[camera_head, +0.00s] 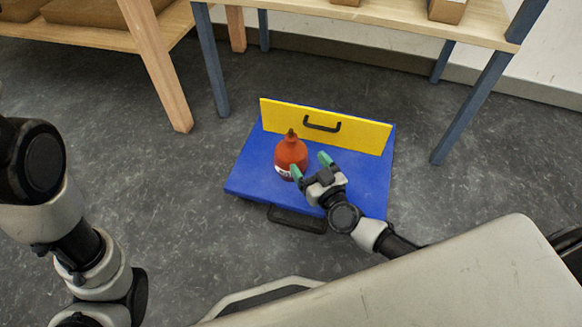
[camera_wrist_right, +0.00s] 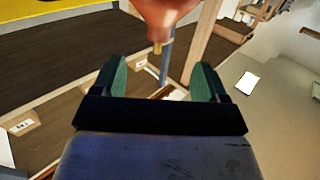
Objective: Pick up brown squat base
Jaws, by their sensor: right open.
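The brown squat base (camera_head: 291,153) looks reddish-orange, with a rounded body, a narrow dark top and a pale label low on its front. It stands upright on the blue platform (camera_head: 252,176). My right gripper (camera_head: 310,165) is open and empty, with green fingertips just to the right of the base. One fingertip overlaps the base's lower right edge in the head view; I cannot tell whether they touch. In the right wrist view the base (camera_wrist_right: 165,14) shows at the top, beyond the gap between the open fingers (camera_wrist_right: 160,80). My left gripper is out of view.
A yellow upright panel (camera_head: 350,131) with a black handle stands along the platform's back edge. A black handle (camera_head: 297,219) sits at its front. A wooden shelf (camera_head: 95,35) and a blue-legged table (camera_head: 400,22) stand behind. Grey floor is clear to the left of the platform.

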